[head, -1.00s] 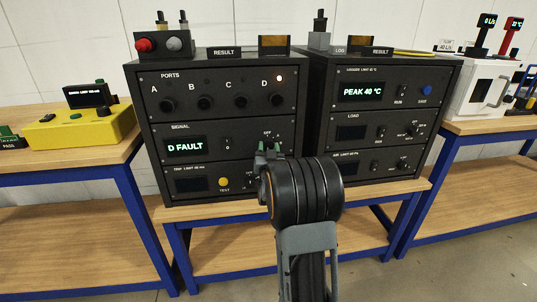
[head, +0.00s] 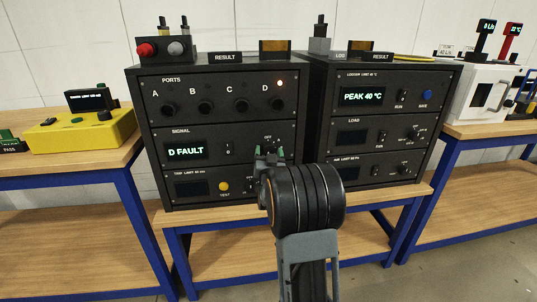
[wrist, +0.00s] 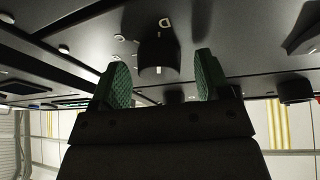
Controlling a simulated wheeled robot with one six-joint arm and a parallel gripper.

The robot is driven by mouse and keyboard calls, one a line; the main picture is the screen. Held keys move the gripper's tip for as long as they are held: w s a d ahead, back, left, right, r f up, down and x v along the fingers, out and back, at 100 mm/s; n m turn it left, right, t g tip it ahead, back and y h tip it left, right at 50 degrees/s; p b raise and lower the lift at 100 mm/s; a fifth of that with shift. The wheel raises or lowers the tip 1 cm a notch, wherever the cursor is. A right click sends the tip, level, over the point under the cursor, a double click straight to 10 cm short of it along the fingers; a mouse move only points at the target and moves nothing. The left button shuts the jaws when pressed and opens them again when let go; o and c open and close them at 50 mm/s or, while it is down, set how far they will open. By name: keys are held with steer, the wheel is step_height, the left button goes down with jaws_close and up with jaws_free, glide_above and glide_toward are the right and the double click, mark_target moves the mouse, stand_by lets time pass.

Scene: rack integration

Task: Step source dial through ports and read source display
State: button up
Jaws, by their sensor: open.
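The source unit's SIGNAL panel (head: 165,172) is on the left black rack; its source display (head: 186,150) reads "D FAULT". My gripper (head: 269,153) is in front of the SIGNAL panel's right end, near the "OFF" mark, and hides most of the dial there. In the wrist view the green fingers of my gripper (wrist: 161,80) are open and apart.
The right rack shows "PEAK 40 °C" on its display (head: 362,97). A yellow box (head: 72,134) stands on the left table and a white machine (head: 482,88) on the right table. A yellow button (head: 224,186) is below the SIGNAL panel.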

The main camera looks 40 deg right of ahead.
steer(key=v, duration=1.4)
steer(key=a+r+n+g+y+p, duration=0.55)
steer(key=a+r+y+p, duration=0.45)
steer(key=p, duration=0.4)
steer(key=s+a+r+n+g+y+p, duration=0.1)
steer(key=s+a+r+g+p, duration=0.3)
steer(key=s, duration=0.3)
steer(key=s+a+r+n+g+p, duration=0.2)
steer(key=s+a+r+g+p, duration=0.3)
steer(key=s+p, duration=0.1)
steer(key=shift+s+a+r+y, duration=0.3)
steer(key=shift+s+r+y, duration=0.1)
steer(key=shift+s, duration=0.2)
